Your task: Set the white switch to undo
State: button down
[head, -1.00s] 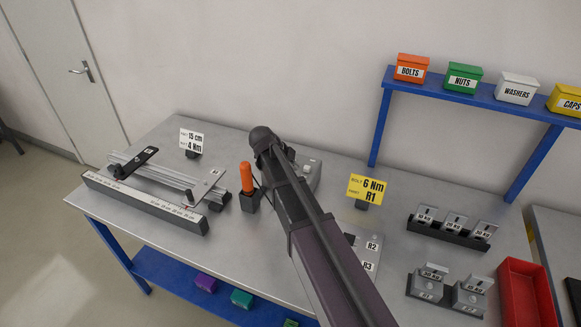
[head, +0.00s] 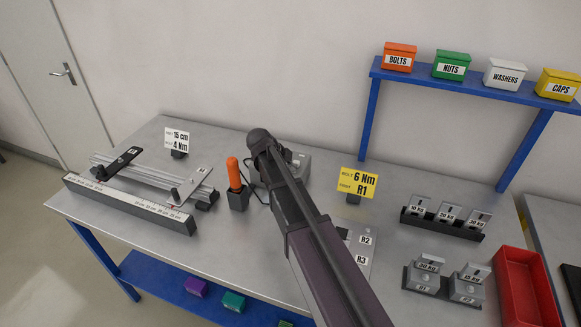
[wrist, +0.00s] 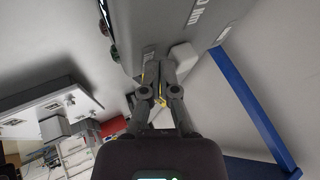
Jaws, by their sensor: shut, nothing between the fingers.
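In the wrist view, a pale white block (wrist: 187,58), which looks like the white switch, stands out from the face of a grey box (wrist: 150,30). In the head view, part of a grey box (head: 300,162) shows behind my arm. My arm hides the gripper and most of the box there, and the switch position cannot be read.
An orange-handled tool (head: 235,174) stands upright left of my arm. A yellow sign (head: 356,183) stands to the right. A rail fixture (head: 130,205) lies at the left. Grey blocks (head: 445,218) and a red tray (head: 527,285) are at the right.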

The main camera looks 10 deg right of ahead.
jog(key=w+d, duration=0.2)
jog(key=w, duration=0.1)
jog(key=shift+w, duration=0.3)
jog(key=shift+r, duration=0.1)
jog(key=shift+s+a+r+p, duration=0.2)
jog(key=shift+a+r+p, duration=0.1)
jog(key=shift+r+p, duration=0.35)
jog(key=p+v, duration=0.6)
jog(key=v, duration=0.2)
jog(key=shift+a+p, duration=0.2)
jog(key=shift+p, duration=0.15)
jog(key=shift+s+r, duration=0.1)
jog(key=shift+s+a, duration=0.1)
jog(key=shift+s, duration=0.05)
